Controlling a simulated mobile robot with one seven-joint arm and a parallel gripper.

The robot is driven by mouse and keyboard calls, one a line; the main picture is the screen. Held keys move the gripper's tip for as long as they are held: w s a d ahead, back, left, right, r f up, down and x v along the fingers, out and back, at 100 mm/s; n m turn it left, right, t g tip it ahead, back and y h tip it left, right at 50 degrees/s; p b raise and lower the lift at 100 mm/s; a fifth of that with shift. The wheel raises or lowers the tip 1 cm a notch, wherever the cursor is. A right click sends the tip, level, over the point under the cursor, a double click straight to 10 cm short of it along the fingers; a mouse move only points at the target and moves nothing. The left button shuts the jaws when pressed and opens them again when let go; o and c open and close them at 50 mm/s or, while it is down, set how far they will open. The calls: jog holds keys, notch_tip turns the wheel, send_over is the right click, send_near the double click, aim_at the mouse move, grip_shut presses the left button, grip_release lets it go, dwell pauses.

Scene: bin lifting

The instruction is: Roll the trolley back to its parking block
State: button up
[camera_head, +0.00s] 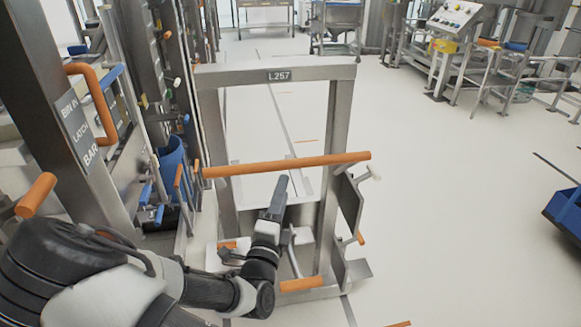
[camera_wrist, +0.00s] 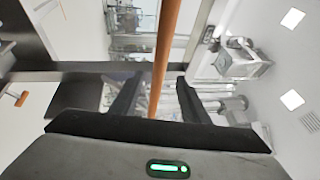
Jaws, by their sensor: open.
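The trolley looks to be the grey steel frame (camera_head: 340,120) labelled L257, with an orange push bar (camera_head: 320,161) across its near side. My gripper (camera_head: 281,182) is just below the middle of this bar in the head view. In the wrist view my gripper (camera_wrist: 156,88) has its two dark fingers spread apart. The orange bar (camera_wrist: 166,45) runs between them in the picture, with space on both sides. I cannot tell how deep the bar sits between the fingers. I cannot pick out the parking block for sure.
A steel post with a "BIN IN LATCH BAR" sign (camera_head: 79,127) and an orange handle (camera_head: 97,100) stands close on the left. A blue bin (camera_head: 566,211) is at the right edge. A control console (camera_head: 453,20) stands at the back. The pale floor (camera_head: 440,170) right of the frame is clear.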

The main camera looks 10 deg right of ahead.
aim_at(289, 168)
jog(key=b+x, duration=0.1)
jog(key=x, duration=0.9)
jog(key=shift+r, duration=0.1)
grip_shut()
